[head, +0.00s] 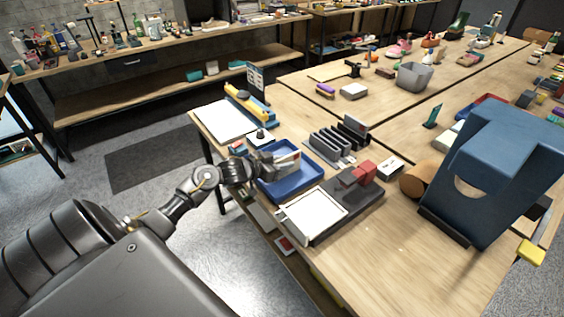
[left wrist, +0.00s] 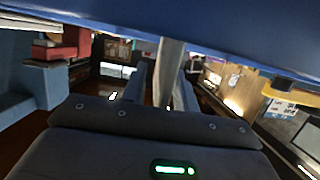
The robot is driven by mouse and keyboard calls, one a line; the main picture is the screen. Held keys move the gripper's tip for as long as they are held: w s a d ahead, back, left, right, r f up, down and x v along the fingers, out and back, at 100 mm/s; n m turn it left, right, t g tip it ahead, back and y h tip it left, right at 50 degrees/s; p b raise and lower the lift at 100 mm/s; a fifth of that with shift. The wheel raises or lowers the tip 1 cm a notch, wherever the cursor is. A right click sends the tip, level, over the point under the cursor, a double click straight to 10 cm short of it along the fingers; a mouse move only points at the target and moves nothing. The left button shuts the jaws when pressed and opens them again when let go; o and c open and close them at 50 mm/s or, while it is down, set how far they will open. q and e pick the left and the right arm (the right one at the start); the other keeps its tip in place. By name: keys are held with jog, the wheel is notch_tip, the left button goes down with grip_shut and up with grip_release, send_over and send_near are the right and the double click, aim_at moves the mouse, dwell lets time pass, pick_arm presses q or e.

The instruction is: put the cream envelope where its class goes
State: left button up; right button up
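My left gripper (head: 284,161) is over the left part of the blue tray (head: 262,186) near the bench's edge. A pale flat piece (head: 288,156) with a small red mark is at its fingertips; it may be the cream envelope, but its colour is hard to tell. In the left wrist view the fingers (left wrist: 160,80) stand apart, with a pale strip (left wrist: 170,65) edge-on between them. A gap shows between the strip and the left finger, so the grip looks open. The strip's lower end is hidden. My right gripper is not in view.
A dark slotted rack (head: 326,150) stands behind the tray. A black-based unit with a white panel (head: 312,211) and red block (head: 364,171) is in front. A large blue stand (head: 505,170) fills the right. A white board (head: 226,119) lies at the back left. The front right wood is clear.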

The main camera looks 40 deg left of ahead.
pick_arm(q)
jog(key=shift+r, duration=0.2)
jog(key=shift+s+a, duration=0.1)
jog(key=shift+s, duration=0.25)
jog(key=b+v, duration=0.1)
jog(key=v, duration=1)
jog(key=shift+s, duration=0.15)
